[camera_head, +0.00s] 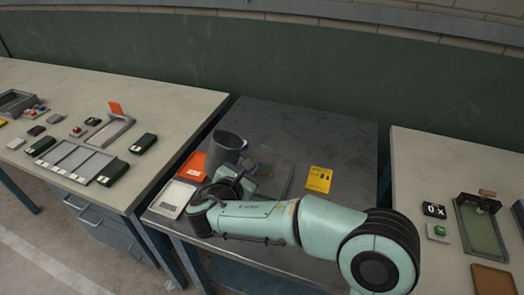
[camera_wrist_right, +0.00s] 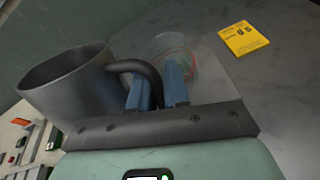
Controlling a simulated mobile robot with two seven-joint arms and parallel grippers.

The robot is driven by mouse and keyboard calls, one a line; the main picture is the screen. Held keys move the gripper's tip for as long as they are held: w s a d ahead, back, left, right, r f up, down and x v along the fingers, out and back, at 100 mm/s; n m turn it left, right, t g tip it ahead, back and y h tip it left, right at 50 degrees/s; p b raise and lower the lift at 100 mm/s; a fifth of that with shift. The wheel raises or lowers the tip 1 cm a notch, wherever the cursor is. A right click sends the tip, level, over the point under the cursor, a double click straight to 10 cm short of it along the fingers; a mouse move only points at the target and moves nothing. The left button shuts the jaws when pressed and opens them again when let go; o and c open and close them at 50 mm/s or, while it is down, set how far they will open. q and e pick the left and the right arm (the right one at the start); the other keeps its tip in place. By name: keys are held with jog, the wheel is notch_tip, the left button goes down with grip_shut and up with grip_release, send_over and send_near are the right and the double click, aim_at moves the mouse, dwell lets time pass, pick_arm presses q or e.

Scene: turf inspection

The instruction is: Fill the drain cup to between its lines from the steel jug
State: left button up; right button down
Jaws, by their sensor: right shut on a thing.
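The steel jug (camera_head: 225,150) is a dark grey metal vessel near the left part of the middle steel table. In the right wrist view the jug (camera_wrist_right: 70,88) shows its open mouth and looped handle. My right gripper (camera_wrist_right: 158,92) has its blue fingers shut on the handle. In the head view my right gripper (camera_head: 240,183) is partly hidden by its own arm. The drain cup (camera_wrist_right: 172,48) is clear, with red and green lines, just beyond the fingers. It is faint in the head view (camera_head: 265,170), partly hidden by the gripper. I cannot tell its liquid level. My left gripper is out of view.
A yellow card (camera_head: 319,179) lies to the right. Side benches (camera_head: 180,97) hold boxes and button units. The steel table's back right is clear.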

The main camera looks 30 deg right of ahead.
jog(key=m+y, duration=0.1)
jog(key=d+r+m+y+p, duration=0.1)
jog(key=y, duration=0.1)
jog(key=shift+d+r+g, duration=0.2)
jog(key=shift+r+g, duration=0.1)
jog(key=shift+y, duration=0.3)
